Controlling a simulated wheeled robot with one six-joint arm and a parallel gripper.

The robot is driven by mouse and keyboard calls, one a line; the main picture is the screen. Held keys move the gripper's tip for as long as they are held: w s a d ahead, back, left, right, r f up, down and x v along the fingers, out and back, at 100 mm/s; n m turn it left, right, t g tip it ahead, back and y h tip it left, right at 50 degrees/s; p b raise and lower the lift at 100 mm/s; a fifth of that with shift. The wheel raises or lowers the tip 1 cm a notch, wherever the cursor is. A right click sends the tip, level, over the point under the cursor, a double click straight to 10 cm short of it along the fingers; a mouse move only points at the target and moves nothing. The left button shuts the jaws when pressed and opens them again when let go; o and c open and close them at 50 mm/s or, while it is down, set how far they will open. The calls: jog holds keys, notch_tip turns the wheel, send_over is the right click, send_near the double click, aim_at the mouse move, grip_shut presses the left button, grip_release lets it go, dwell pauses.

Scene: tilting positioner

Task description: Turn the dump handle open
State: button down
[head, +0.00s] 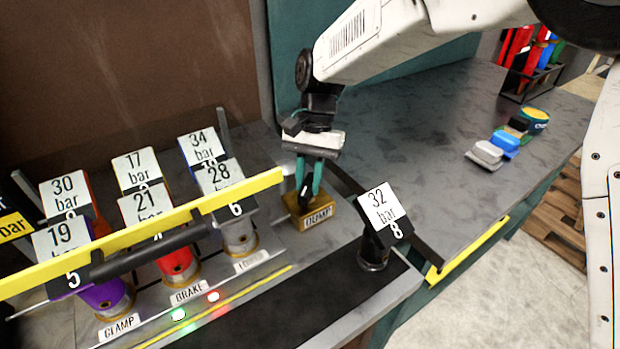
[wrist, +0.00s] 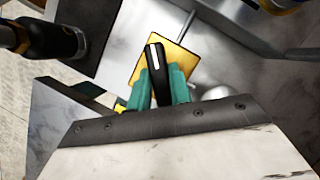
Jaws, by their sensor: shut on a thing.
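The dump handle (wrist: 154,62) is a black lever with a white stripe, standing on a brass-yellow block labelled DUMP (head: 318,219). My gripper (head: 311,188) reaches down onto it from above, with its teal fingers on either side of the handle. In the wrist view my gripper (wrist: 159,85) is shut on the handle, and the stripe shows beyond the fingertips. The yellow block (wrist: 178,62) also shows below the handle there. In the head view the fingers hide most of the handle.
A yellow bar (head: 150,232) runs across several numbered cylinders left of my gripper. A cylinder tagged 32 bar (head: 378,207) stands close on the right. Green and red lamps (head: 213,296) glow in front. The grey bench (head: 430,130) is clear behind, with small blocks (head: 504,144) farther right.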

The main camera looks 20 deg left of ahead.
jog(key=n+h, duration=0.1)
jog(key=n, duration=0.1)
jog(key=n+h, duration=0.1)
jog(key=n, duration=0.2)
jog(key=shift+s+a+n+t, duration=0.1)
jog(key=shift+a+n+t, duration=0.1)
jog(key=shift+n+t, duration=0.1)
jog(key=shift+n+t+h, duration=0.5)
jog(key=shift+n+h, duration=0.2)
jog(key=shift+n, duration=1.5)
jog(key=c, duration=1.3)
grip_release()
jog(key=shift+a, duration=0.1)
jog(key=v, duration=0.7)
jog(key=shift+a+r, duration=0.15)
jog(key=shift+r, duration=0.25)
